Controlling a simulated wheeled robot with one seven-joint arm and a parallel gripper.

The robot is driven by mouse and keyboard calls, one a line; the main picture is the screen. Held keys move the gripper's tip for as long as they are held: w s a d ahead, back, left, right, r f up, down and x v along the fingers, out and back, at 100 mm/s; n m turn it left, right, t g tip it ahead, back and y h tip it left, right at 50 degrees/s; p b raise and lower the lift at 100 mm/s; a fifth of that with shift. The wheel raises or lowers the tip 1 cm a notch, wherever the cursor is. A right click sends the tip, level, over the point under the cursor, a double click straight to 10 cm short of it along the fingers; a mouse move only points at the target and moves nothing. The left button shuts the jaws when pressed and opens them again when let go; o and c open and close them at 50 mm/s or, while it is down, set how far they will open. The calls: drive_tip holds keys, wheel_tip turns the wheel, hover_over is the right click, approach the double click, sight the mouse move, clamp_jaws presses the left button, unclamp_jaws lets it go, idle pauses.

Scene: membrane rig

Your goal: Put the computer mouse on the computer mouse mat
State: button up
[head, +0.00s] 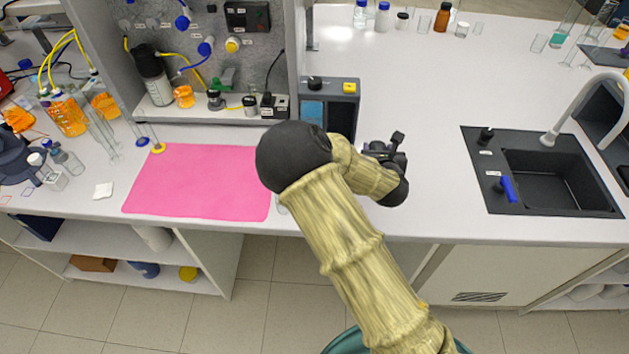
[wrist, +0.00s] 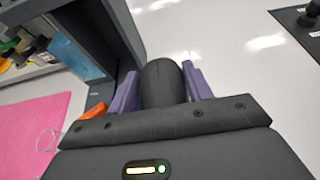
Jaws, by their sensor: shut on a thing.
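The computer mouse (wrist: 161,83) is dark and rounded, and in the wrist view it sits between the two purple fingers of my gripper (wrist: 160,88). My gripper is shut on it. In the head view my arm hides the mouse and most of my gripper (head: 385,150), which is over the white bench to the right of the pink mat. The computer mouse mat (head: 200,182) is a flat pink rectangle on the bench at the left, bare on top. Its edge also shows at the lower left of the wrist view (wrist: 30,125).
A grey instrument (head: 345,105) stands on the bench just behind my arm. A rig panel with bottles and tubes (head: 180,60) rises behind the mat. A black sink (head: 545,175) is at the right. Glassware (head: 95,135) stands left of the mat. The bench between instrument and sink is clear.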

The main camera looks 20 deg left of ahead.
drive_tip(key=shift+w+f, duration=0.2)
drive_tip(key=shift+f, duration=0.35)
drive_tip(key=shift+r, duration=0.1)
drive_tip(key=shift+s, duration=0.1)
drive_tip(key=shift+f+p, duration=0.45)
drive_tip(key=shift+f, duration=2.65)
drive_tip(key=shift+f+p, duration=0.4)
drive_tip(key=shift+f, duration=1.5)
drive_tip(key=o, duration=1)
drive_tip(key=shift+o, duration=0.2)
